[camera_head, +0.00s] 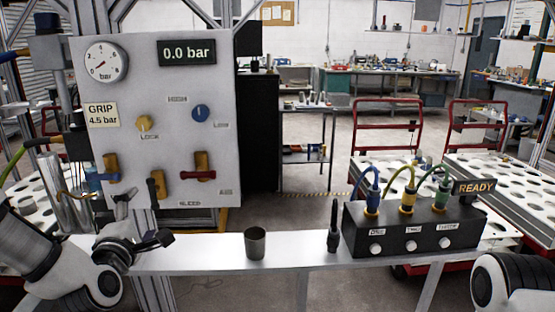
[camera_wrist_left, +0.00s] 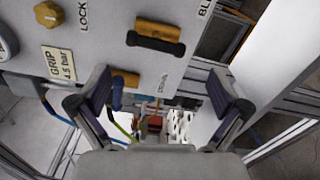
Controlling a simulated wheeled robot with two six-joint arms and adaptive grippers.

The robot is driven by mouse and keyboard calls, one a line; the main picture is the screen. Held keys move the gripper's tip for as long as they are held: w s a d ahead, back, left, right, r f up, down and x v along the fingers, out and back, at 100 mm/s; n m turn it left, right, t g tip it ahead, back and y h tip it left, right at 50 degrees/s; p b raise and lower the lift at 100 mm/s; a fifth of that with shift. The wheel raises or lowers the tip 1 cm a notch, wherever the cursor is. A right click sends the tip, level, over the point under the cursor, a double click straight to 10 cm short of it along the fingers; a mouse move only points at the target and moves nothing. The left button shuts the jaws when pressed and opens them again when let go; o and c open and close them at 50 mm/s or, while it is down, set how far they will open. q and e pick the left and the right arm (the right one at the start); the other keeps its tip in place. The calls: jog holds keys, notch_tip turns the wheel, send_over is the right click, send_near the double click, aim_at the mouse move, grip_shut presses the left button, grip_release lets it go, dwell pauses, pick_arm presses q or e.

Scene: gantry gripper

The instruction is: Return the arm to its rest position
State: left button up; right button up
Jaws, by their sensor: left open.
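My left arm comes in at the lower left of the head view. Its gripper (camera_head: 143,216) is open and empty in front of the lower part of the grey control panel (camera_head: 150,85), above the left end of the bench. In the left wrist view the two fingers of the left gripper (camera_wrist_left: 162,92) stand wide apart with nothing between them. Behind them show a valve with a black handle (camera_wrist_left: 155,42) and one with a blue handle (camera_wrist_left: 116,92). Part of my right arm shows at the lower right of the head view, but its gripper is out of frame.
The panel carries a gauge (camera_head: 106,62), a 0.0 bar display (camera_head: 187,52) and a red-handled valve (camera_head: 199,174). On the narrow bench (camera_head: 205,255) stand a metal cup (camera_head: 255,243), a dark upright tool (camera_head: 333,228) and a black connector box (camera_head: 412,231) with cables and a READY sign (camera_head: 476,188).

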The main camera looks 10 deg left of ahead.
pick_arm(q)
jog(key=s+d+f+m+g+h+p, duration=0.1)
jog(key=s+d+f+m+g, duration=0.15)
jog(key=f, duration=0.75)
jog(key=s+d+f+m+g+h, duration=0.1)
jog(key=s+d+f+m+g, duration=0.15)
jog(key=f, duration=0.65)
jog(key=s+d+f+m+g+h+p, duration=0.1)
jog(key=s+d+f+m+g, duration=0.2)
jog(key=f, duration=0.7)
jog(key=s+d+f+m+g, duration=0.1)
jog(key=s+f+m+g, duration=0.2)
jog(key=s, duration=0.4)
jog(key=s+d+f+m+g+h, duration=0.1)
jog(key=s+d+f+m+g, duration=0.1)
jog(key=s+f+m, duration=0.3)
jog(key=s+d+f+m+g, duration=0.1)
jog(key=s+f+m+g, duration=0.3)
jog(key=s, duration=0.6)
jog(key=m, duration=0.2)
jog(key=shift+d+m, duration=0.4)
